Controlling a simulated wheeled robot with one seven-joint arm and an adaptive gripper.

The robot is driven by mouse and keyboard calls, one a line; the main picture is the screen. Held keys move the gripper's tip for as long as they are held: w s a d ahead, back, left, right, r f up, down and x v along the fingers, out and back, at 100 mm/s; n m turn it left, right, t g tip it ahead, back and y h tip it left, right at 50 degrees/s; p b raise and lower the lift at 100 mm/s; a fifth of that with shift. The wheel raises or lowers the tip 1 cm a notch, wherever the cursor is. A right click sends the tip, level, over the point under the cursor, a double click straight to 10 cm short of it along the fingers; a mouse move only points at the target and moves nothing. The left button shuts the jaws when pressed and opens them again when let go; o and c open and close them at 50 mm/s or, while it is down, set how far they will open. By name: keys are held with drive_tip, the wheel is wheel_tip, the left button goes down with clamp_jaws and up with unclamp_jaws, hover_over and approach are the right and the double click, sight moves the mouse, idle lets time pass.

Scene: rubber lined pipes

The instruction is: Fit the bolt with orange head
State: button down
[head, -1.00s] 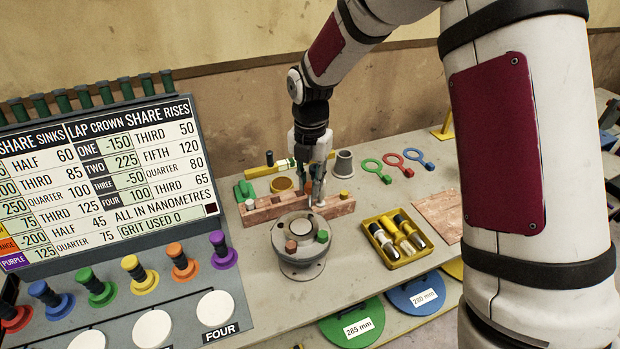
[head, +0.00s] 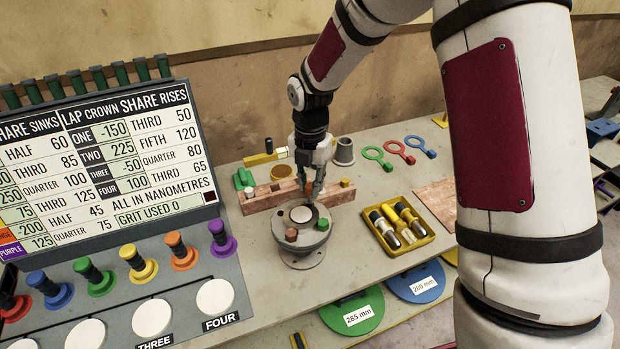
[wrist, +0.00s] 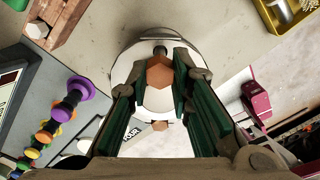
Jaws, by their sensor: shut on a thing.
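My gripper (head: 310,190) is shut on the bolt with orange head (wrist: 159,73), its hexagonal head showing between the fingers in the wrist view. In the head view the orange head (head: 309,187) is partly covered by the fingers. The gripper is over the back rim of a round grey metal fixture (head: 301,247) with a pale disc (head: 301,214) in its top. A brown bolt head (head: 291,235) and a green bolt head (head: 322,224) sit on the fixture's rim. The lower end of the held bolt is hidden, so I cannot tell whether it is in a hole.
A wooden block (head: 262,202) with a white and a yellow bolt head (head: 345,183) stands behind the fixture. A yellow tray (head: 412,244) of cylinders is to the right. Coloured ring tools (head: 404,153) lie behind. A board with knobs (head: 120,200) fills the left.

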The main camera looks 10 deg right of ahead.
sight(310, 204)
drive_tip(key=shift+f+b, duration=0.4)
drive_tip(key=shift+f, duration=1.45)
drive_tip(key=shift+f, duration=0.35)
drive_tip(key=c, duration=1.4)
unclamp_jaws()
drive_tip(key=shift+o, duration=0.2)
drive_tip(key=shift+r+p, duration=0.9)
drive_tip(key=shift+r, duration=3.05)
drive_tip(key=shift+r, duration=0.1)
